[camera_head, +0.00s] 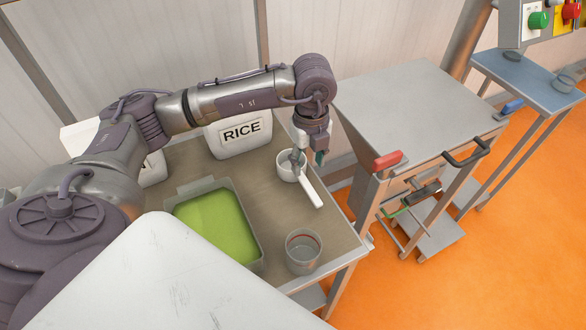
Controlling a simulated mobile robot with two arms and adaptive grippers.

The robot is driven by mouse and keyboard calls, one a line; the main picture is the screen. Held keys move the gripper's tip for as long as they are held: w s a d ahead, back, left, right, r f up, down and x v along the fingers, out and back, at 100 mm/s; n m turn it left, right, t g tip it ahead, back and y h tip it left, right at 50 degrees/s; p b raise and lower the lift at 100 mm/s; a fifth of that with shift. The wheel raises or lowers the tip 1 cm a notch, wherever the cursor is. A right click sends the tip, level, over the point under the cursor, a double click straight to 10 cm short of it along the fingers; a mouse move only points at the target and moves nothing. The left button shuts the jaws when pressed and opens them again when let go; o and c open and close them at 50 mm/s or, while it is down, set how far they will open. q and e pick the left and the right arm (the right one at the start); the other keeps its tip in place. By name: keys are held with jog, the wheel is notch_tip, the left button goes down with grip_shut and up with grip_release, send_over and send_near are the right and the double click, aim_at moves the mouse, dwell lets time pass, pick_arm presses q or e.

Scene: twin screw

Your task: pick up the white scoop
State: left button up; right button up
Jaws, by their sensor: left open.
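The white scoop (311,190) sits on the table in the head view, below my left arm's wrist. Its round cup is at the upper left and its straight handle points to the lower right. My left gripper (308,158) is open and points down at the scoop, over the end where cup and handle meet. The fingers cover part of the cup. I cannot tell whether they touch it. My right gripper is out of view.
The table (269,205) also holds a green-filled tray (258,258), a clear cup (302,254) near the front corner and a white RICE container (233,142) behind. A metal cart (410,110) with a red handle stands to the right.

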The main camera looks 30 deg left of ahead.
aim_at(307, 184)
pick_arm(q)
notch_tip(307, 184, down, 4)
jog(key=shift+f, duration=0.1)
notch_tip(307, 184, down, 4)
jog(key=shift+f+p, duration=0.1)
jog(key=shift+p, duration=0.8)
jog(key=shift+f, duration=0.45)
jog(key=shift+c, duration=0.2)
grip_shut()
